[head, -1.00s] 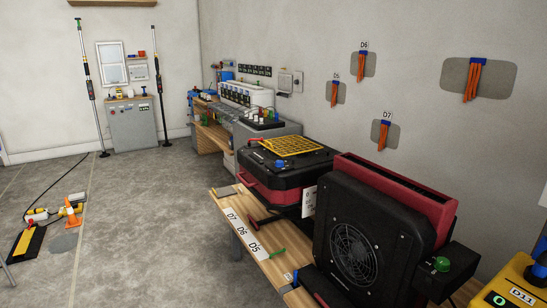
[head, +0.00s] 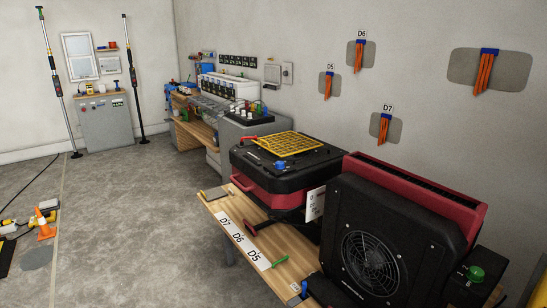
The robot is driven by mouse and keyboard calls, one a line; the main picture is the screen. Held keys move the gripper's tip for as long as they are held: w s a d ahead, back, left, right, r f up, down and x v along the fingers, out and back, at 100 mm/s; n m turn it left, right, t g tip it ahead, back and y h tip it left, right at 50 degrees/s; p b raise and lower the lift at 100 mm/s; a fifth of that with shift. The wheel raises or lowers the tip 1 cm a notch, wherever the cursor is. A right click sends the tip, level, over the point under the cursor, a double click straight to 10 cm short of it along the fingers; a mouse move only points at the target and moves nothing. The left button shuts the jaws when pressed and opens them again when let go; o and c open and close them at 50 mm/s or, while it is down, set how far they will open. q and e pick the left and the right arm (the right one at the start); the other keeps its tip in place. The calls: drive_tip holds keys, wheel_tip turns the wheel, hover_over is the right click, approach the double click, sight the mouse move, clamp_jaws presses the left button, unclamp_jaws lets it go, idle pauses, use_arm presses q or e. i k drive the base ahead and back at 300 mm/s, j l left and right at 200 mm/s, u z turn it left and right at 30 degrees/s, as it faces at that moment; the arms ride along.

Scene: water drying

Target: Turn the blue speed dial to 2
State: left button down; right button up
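A blue dial (head: 280,165) sits on the top front corner of a black and red machine (head: 262,187) with a yellow grille (head: 288,148) on top. The machine stands on a wooden bench near the right wall. The dial's markings and setting are too small to read. Neither of my grippers shows in the head view.
A black fan unit (head: 366,232) with red sides stands nearer on the bench (head: 236,205), beside a box with a green knob (head: 475,273). Labels D7, D6 and D5 (head: 242,239) lie along the bench's edge. Grey floor (head: 135,225) is open at left; an orange cone (head: 45,228) stands there.

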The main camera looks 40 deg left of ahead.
sight(279, 165)
drive_tip(key=i+j, duration=0.1)
drive_tip(key=j, duration=0.45)
drive_tip(key=i+j, duration=0.15)
drive_tip(key=j, duration=0.4)
drive_tip(key=i+j, duration=0.1)
drive_tip(key=j, duration=0.5)
drive_tip(key=i+j, duration=0.1)
drive_tip(key=j, duration=0.45)
drive_tip(key=i+j+z, duration=0.1)
drive_tip(key=j, duration=0.45)
drive_tip(key=i+j, duration=0.1)
drive_tip(key=j, duration=0.45)
drive_tip(key=i+j, duration=0.1)
drive_tip(key=j, duration=0.5)
